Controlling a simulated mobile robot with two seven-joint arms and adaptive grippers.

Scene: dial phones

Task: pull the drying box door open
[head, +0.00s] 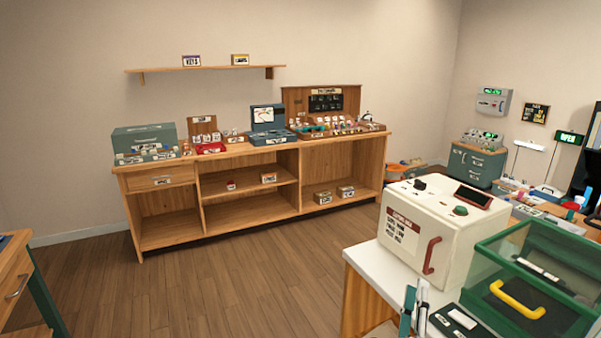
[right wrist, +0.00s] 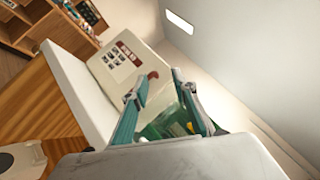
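The drying box appears to be the cream box (head: 455,232) on the white counter at the right, with a red-headed label on its front. Its red handle (head: 431,255) stands upright on the front's right side, and the door looks shut. The box (right wrist: 118,62) and its handle (right wrist: 153,75) also show in the right wrist view. My right gripper (head: 416,292) is below and in front of the box in the head view. Its fingers (right wrist: 159,78) are apart with nothing between them, and it does not touch the handle. My left gripper is not in view.
A green clear-sided case (head: 545,262) with a yellow handle stands close to the right of the cream box. A dark labelled panel (head: 461,321) lies before it. The white counter (head: 372,268) has a bare left edge. The wooden floor (head: 230,275) is open.

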